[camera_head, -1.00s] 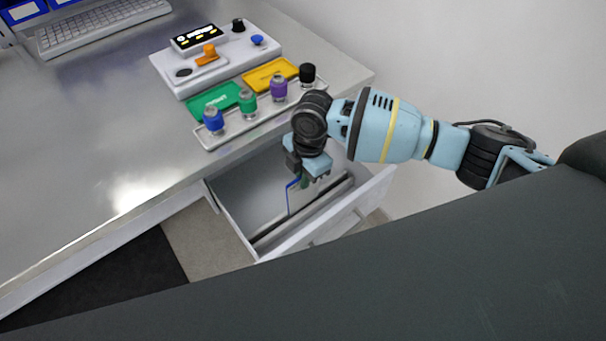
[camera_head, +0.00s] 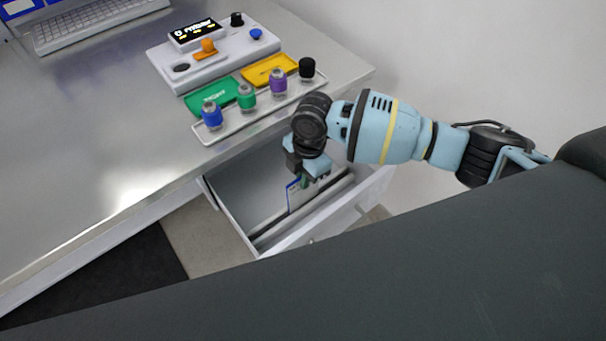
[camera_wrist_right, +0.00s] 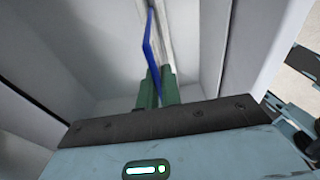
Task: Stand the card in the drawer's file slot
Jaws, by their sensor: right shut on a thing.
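The card (camera_head: 293,196), pale with a blue edge, stands roughly upright inside the open drawer (camera_head: 236,192). My right gripper (camera_head: 306,181) is shut on its upper part. The right wrist view shows the green fingers (camera_wrist_right: 157,88) closed on the card (camera_wrist_right: 150,48), its blue edge seen nearly edge-on. The file slot (camera_head: 272,233) is a narrow gap between long pale rails along the drawer's front side. The card's lower edge is close to the slot, but I cannot tell whether it is inside. My left gripper is not in view.
The desk (camera_head: 110,120) overhangs the drawer's back. A tray (camera_head: 238,130) with several coloured-capped bottles stands near its edge, with green (camera_head: 212,98) and yellow (camera_head: 270,70) plates and a device with a display (camera_head: 195,34) behind. The drawer's left part is empty.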

